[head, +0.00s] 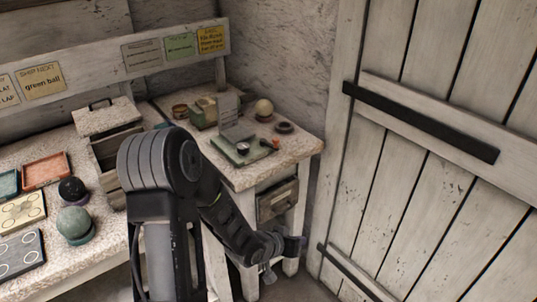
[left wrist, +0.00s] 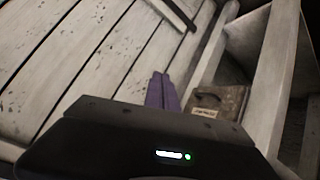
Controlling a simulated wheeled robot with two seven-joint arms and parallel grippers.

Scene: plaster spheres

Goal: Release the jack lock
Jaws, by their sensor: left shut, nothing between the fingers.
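A green-based device (head: 236,150) with an upright grey plate, a small round dial and a red-orange knob (head: 274,142) stands on the right-hand bench; it may be the jack, but I cannot make out its lock. My left gripper (head: 296,246) is low in front of the bench's right end, below the bench top and apart from the device. In the left wrist view its purple fingers (left wrist: 161,92) are together and empty, with the device out of that view. My right gripper is not in view.
A drawer (head: 277,200) sits under the bench top, and it also shows in the left wrist view (left wrist: 228,97). A plank door (head: 440,190) with black straps stands at right. A pale ball (head: 264,108) and dark ring (head: 284,128) are near the device. A green ball (head: 73,222) is at left.

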